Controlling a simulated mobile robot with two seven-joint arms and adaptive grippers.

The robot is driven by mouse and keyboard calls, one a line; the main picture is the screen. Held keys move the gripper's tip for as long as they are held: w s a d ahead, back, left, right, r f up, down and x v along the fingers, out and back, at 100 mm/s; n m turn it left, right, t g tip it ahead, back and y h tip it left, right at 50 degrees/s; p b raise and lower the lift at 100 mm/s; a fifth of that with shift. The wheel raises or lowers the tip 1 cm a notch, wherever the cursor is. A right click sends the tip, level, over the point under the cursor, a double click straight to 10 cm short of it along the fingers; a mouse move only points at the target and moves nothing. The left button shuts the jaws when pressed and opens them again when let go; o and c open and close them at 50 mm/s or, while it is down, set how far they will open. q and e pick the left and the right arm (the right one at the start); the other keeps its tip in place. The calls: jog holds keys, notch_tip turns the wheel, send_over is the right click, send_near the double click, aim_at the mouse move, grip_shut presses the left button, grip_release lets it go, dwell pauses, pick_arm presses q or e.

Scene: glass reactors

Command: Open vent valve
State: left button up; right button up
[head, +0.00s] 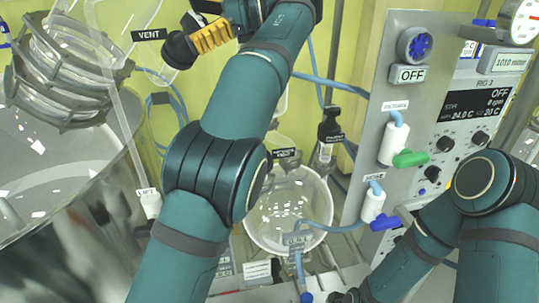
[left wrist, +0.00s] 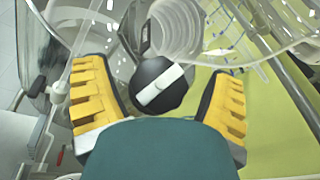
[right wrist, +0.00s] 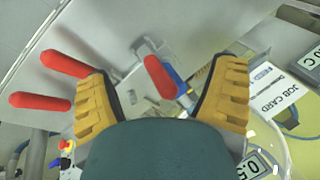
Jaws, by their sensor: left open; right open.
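The vent valve shows in the left wrist view as a round black knob (left wrist: 148,72) with a white bar across its face. In the head view the dark knob (head: 178,50) is beside the VENT label (head: 148,34), partly covered by my gripper. My left gripper (head: 208,32) is open. In the left wrist view its yellow fingers (left wrist: 155,78) stand on either side of the knob, with a visible gap on each side. My right gripper (right wrist: 160,85) is open; in the right wrist view a red-handled lever (right wrist: 160,77) appears between its fingers.
A round glass flask (head: 290,210) hangs behind my left arm. A grey control panel (head: 375,100) with green and blue handles stands at right, close to my right arm.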

pick_arm(q)
jog(key=shift+m+t, duration=0.3)
jog(key=shift+m, duration=0.1)
